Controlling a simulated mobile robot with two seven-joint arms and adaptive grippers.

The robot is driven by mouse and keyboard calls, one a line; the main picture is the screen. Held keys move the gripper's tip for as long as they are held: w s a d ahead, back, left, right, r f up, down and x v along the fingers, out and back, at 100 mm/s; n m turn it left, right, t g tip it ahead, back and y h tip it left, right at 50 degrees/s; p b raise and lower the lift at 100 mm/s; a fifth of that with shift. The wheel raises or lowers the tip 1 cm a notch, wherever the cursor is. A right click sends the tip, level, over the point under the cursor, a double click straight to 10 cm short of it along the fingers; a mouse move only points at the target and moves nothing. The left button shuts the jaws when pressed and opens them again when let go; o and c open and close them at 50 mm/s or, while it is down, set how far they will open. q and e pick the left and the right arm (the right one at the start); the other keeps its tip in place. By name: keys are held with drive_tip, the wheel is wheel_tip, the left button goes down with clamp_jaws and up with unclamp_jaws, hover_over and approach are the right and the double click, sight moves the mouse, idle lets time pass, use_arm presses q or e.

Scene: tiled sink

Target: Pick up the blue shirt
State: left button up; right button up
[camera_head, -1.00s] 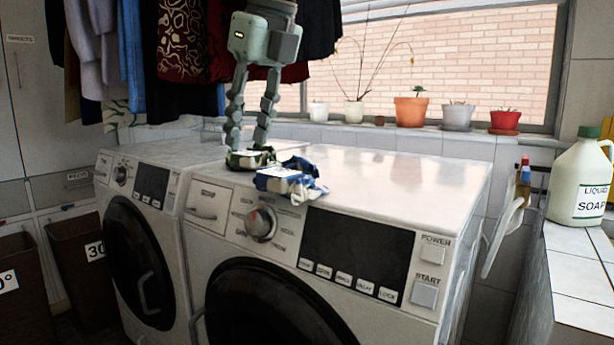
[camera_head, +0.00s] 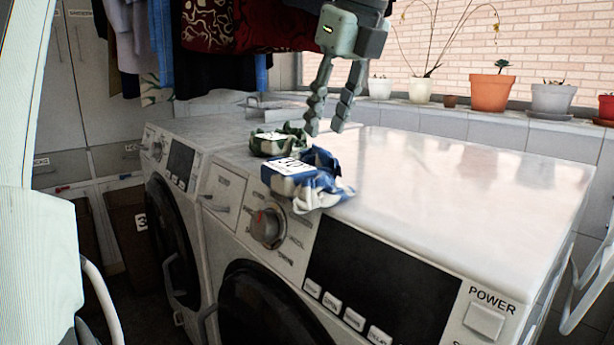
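The blue shirt (camera_head: 328,187) is a crumpled blue and white cloth with a white label on top. It lies on the top of the nearer washing machine (camera_head: 450,200), by its front edge above the knob. My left gripper (camera_head: 325,131) points down with its two fingers apart and nothing between them. Its tips show just above and behind the shirt in the picture; their exact height over the machine top is hard to tell. My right gripper is not in view.
Hanging clothes (camera_head: 240,30) are above at the back. Potted plants (camera_head: 491,92) line the window ledge. The machine top right of the shirt is clear.

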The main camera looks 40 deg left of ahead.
sight(320, 143)
use_arm(q)
drive_tip(key=x, duration=0.3)
drive_tip(key=shift+w+a+f, duration=0.1)
drive_tip(key=shift+a+f, duration=0.1)
drive_tip(key=shift+f, duration=0.1)
clamp_jaws()
